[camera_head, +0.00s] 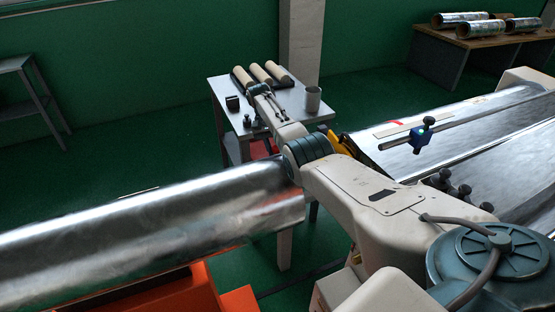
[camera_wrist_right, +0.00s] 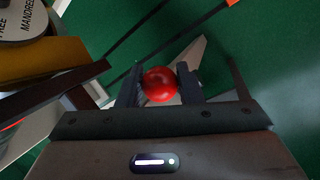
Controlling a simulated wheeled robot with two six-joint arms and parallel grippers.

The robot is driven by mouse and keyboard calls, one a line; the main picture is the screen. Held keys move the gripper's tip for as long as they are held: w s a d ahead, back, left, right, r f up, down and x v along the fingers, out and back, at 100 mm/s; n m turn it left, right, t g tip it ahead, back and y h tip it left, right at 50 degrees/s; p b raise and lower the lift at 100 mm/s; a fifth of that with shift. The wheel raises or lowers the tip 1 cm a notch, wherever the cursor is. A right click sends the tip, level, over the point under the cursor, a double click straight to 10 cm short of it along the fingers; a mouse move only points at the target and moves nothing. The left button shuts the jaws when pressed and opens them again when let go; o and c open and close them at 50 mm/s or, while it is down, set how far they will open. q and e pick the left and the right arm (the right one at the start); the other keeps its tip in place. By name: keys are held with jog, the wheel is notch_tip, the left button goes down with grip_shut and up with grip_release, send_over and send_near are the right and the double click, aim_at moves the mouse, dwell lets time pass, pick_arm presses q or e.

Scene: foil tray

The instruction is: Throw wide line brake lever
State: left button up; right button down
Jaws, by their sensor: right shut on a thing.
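In the right wrist view a glossy red ball knob (camera_wrist_right: 159,85) sits between the two dark fingers of my right gripper (camera_wrist_right: 160,88). The fingers are shut on it from both sides. The shaft under the knob is hidden, so I cannot tell the lever's angle. A yellow part (camera_wrist_right: 45,62) and a label plate (camera_wrist_right: 22,18) reading "FREE" and "MANDREL" are at the upper left of that view. In the head view my arm reaches from the lower right across the middle, and neither the knob nor my right gripper can be made out. My left gripper is not in view.
A large foil roll (camera_head: 150,238) lies at left above an orange frame (camera_head: 203,290). A small metal table (camera_head: 222,88) holds pale cores (camera_head: 262,74) and a metal cup (camera_head: 312,99). A blue clamp (camera_head: 420,137) sits on a rod above the foil at right.

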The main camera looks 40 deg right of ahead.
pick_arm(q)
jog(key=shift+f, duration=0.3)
pick_arm(e)
jog(key=shift+w+d+r, duration=0.1)
jog(key=shift+w+r, duration=0.05)
jog(key=c, duration=1)
grip_release()
jog(key=shift+c, duration=0.2)
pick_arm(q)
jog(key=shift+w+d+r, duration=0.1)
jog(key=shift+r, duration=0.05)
